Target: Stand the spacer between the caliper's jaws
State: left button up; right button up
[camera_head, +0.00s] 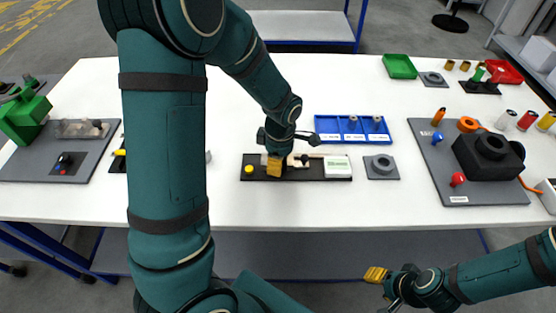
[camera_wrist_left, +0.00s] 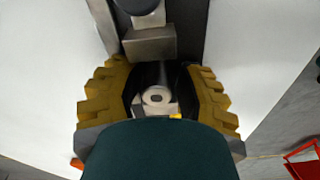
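The caliper fixture is a black base plate (camera_head: 318,176) at the middle of the table, with a yellow button, metal parts and a white labelled box. My left gripper (camera_head: 274,166) points down over its left part and hides what lies under it. In the left wrist view, its yellow-brown fingers (camera_wrist_left: 158,98) stand apart. A pale round piece with a dark centre (camera_wrist_left: 157,96), perhaps the spacer, shows between them; I see no clear contact. A grey metal block (camera_wrist_left: 148,44), perhaps a jaw, is just beyond. My right gripper (camera_head: 376,275) is off the table's front edge, apparently empty.
A blue compartment tray (camera_head: 345,138) stands behind the fixture. A grey square block with a round top (camera_head: 382,166) is to its right. A grey board (camera_head: 480,180) with a black housing fills the right. A grey tray with a green block (camera_head: 22,120) is at left. The front table strip is clear.

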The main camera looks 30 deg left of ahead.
pick_arm(q)
jog(key=shift+w, duration=0.1)
jog(key=shift+r, duration=0.2)
notch_tip(320, 180, up, 12)
jog(key=p, duration=0.3)
jog(key=shift+d, duration=0.25)
dwell(0.5)
